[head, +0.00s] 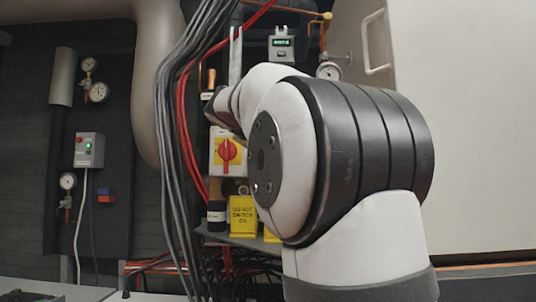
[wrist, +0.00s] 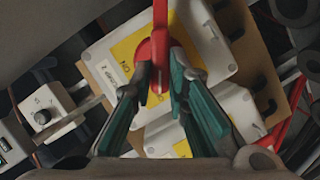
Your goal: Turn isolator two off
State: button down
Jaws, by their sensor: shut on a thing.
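In the wrist view a white isolator box (wrist: 207,42) with a yellow plate (wrist: 126,48) carries a red rotary handle (wrist: 160,42). A small label on the box seems to end in 2, but the print is hard to read. My gripper (wrist: 160,74), with green-lined fingers, is shut on the red handle, one finger on each side. In the head view my arm hides the gripper and the handle it holds. A white isolator box there shows a red handle (head: 228,152) standing upright on a yellow plate; I cannot tell which isolator it is.
Grey and red cables (head: 184,110) hang just left of the isolators. Yellow "do not switch on" tags (head: 243,216) stand on a shelf below. A second white box (wrist: 238,112) lies close to my fingers. A small knob box (wrist: 45,112) is at left.

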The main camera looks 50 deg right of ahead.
jog(key=shift+w+a+f+n+h+b, duration=0.1)
jog(key=shift+f+n+h+b, duration=0.15)
jog(key=shift+n+h+b, duration=0.65)
jog(key=shift+w+a+f+n+h+b, duration=0.1)
jog(key=shift+f+n+h+b, duration=0.2)
jog(key=shift+n+b, duration=1.2)
jog(key=shift+n, duration=0.3)
jog(key=c, duration=1.6)
grip_release()
jog(key=shift+o, duration=0.2)
jog(key=shift+d, duration=0.1)
jog(key=v, duration=1.2)
